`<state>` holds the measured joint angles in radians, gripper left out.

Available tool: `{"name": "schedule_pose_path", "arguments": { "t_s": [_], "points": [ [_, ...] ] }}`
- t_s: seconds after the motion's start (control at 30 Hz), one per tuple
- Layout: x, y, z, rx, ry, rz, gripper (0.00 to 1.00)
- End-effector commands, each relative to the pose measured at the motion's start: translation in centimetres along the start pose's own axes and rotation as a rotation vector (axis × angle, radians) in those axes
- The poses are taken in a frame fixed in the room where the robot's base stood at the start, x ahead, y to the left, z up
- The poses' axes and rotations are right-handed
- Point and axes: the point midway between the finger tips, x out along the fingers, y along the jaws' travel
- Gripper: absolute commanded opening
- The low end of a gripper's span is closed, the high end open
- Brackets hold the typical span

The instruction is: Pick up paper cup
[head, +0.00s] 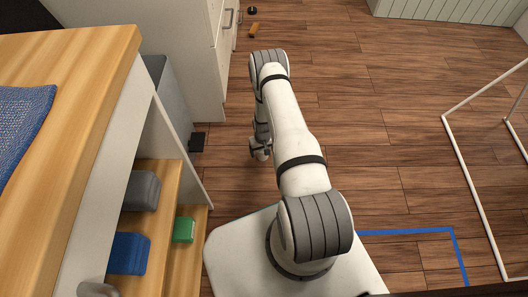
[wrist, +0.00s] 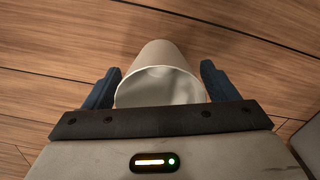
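The paper cup (wrist: 160,62) is plain white and shows in the wrist view over the wood floor, its open rim facing the camera. My gripper (wrist: 161,69) is open, with one blue finger on each side of the cup. A small gap shows between the cup and each fingertip, and the rim lies close to the gripper's dark front bar. I cannot tell whether the rim touches it. In the head view the end of my arm hangs low over the floor, and the cup cannot be made out there.
Wooden shelves at left hold a green box (head: 184,230), a blue item (head: 129,253) and a grey item (head: 142,190). A white cabinet (head: 205,60) stands behind. A white frame (head: 466,175) and blue floor tape (head: 405,232) lie right. The middle floor is clear.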

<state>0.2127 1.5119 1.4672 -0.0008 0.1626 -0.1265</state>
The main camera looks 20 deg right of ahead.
Motion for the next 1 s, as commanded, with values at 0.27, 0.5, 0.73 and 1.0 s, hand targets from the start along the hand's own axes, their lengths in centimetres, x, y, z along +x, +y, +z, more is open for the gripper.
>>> {"name": "schedule_pose_path", "arguments": {
  "t_s": [0.27,0.5,0.73,1.0],
  "points": [
    [0.0,0.0,0.0,0.0,0.0,0.0,0.57],
    [0.0,0.0,0.0,0.0,0.0,0.0,0.44],
    [-1.0,0.0,-0.1,0.0,0.001,0.0,0.44],
    [-6.4,0.0,-0.1,0.0,0.002,0.0,0.44]
  ]
}}
